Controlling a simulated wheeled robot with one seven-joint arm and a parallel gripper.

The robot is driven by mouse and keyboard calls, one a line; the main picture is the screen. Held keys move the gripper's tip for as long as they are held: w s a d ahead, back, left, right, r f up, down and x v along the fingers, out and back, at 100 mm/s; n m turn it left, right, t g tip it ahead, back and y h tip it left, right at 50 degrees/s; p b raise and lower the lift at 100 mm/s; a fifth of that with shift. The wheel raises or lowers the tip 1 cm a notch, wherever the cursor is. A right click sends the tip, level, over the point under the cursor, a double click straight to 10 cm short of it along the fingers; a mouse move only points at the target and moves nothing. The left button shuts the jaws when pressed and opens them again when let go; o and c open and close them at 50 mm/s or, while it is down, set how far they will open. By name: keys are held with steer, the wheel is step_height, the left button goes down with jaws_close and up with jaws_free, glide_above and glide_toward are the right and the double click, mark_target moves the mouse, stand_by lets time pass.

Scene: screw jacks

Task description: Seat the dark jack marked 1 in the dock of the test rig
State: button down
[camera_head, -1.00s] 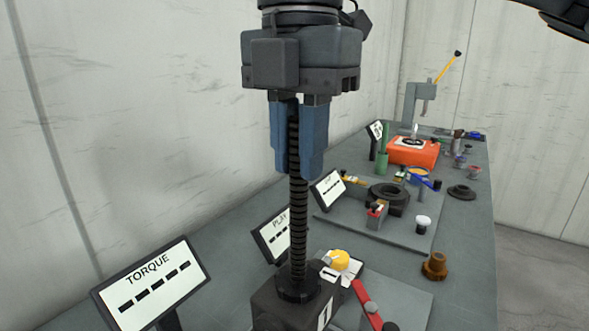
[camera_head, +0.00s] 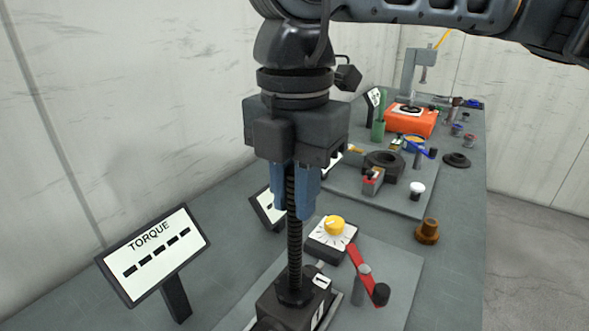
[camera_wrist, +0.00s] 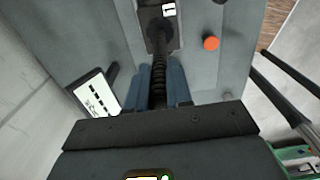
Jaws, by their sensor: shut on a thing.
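The dark jack marked 1 (camera_head: 290,309) stands upright at the bottom of the head view, a dark block with a tall black threaded screw (camera_head: 295,250) and a white label. My gripper (camera_head: 293,212) points down with its blue fingers shut around the upper screw. In the wrist view the screw (camera_wrist: 158,85) runs between the fingers (camera_wrist: 160,90) to the dark base with its label. The jack's base is at the grey rig plate (camera_head: 398,300), beside a red lever (camera_head: 362,262) and a yellow knob (camera_head: 334,225). The dock is not clearly seen; I cannot tell whether the base touches it.
A TORQUE display (camera_head: 155,255) stands left of the jack, and another display (camera_head: 268,208) is behind it. A brown fitting (camera_head: 427,231), a black ring (camera_head: 384,164) and an orange box (camera_head: 411,121) lie farther back. The right bench edge is mostly clear.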

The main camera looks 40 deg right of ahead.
steer(key=shift+f, duration=0.1)
stand_by(0.4)
steer(key=c, duration=1)
jaws_free()
step_height(320, 180, up, 12)
steer(key=shift+r+b, duration=0.1)
steer(key=shift+b, duration=0.45)
